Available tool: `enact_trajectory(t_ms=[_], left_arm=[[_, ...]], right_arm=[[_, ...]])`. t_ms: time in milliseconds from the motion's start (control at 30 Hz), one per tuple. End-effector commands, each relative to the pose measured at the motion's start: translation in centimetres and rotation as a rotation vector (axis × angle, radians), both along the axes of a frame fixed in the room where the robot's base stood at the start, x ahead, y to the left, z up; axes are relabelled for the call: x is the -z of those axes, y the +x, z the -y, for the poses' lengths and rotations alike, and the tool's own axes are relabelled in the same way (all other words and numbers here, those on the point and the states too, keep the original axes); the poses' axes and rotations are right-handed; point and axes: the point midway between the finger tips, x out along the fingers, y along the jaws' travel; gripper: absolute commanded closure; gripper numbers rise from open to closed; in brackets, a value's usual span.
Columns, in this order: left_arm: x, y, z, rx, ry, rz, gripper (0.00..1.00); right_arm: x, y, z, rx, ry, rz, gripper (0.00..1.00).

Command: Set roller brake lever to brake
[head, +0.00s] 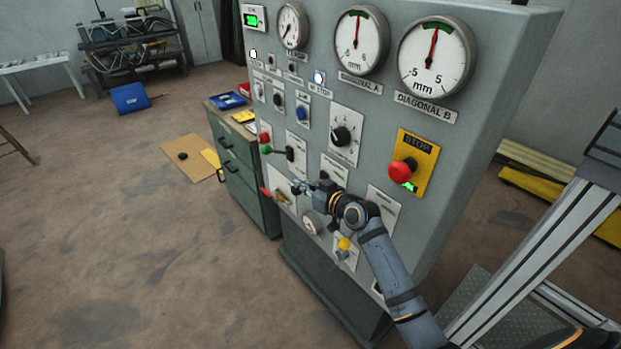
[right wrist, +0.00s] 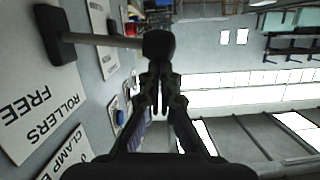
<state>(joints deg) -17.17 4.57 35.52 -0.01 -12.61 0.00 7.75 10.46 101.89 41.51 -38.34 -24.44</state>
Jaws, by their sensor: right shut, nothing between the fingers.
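In the right wrist view a lever with a black knob (right wrist: 158,45) sticks out on a grey rod from a black mount on the panel. Beside its mount is a white plate (right wrist: 40,115) reading "ROLLERS" and "FREE"; no "brake" word is readable. My right gripper (right wrist: 158,98) is shut and empty, its tips right at the knob; I cannot tell if they touch it. In the head view my right gripper (head: 301,187) is in front of the panel's lower labels, and I cannot make out this lever there. My left gripper is not in view.
A green drawer cabinet (head: 245,180) stands left.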

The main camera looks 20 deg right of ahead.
Motion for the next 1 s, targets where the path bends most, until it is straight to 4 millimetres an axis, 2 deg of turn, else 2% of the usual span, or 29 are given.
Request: enact_trajectory(t_ms=[33, 100, 300, 400, 700, 1000], left_arm=[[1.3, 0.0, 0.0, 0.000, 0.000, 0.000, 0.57], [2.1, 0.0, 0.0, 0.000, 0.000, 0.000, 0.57], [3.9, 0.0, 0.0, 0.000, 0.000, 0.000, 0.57], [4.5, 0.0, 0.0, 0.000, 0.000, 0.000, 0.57], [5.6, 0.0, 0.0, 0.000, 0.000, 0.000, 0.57], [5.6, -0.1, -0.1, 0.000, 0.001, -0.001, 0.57]], right_arm=[[1.2, -0.1, -0.3, 0.000, -0.036, 0.015, 1.00], [1.9, -0.2, -0.6, 0.000, -0.097, 0.036, 1.00], [3.6, -0.4, -1.0, 0.000, -0.240, 0.087, 1.00], [4.2, -0.4, -1.1, -0.001, -0.237, 0.086, 1.00], [5.5, -0.4, -1.2, 0.000, -0.235, 0.086, 1.00], [5.5, -0.4, -1.2, 0.000, -0.234, 0.086, 1.00]])
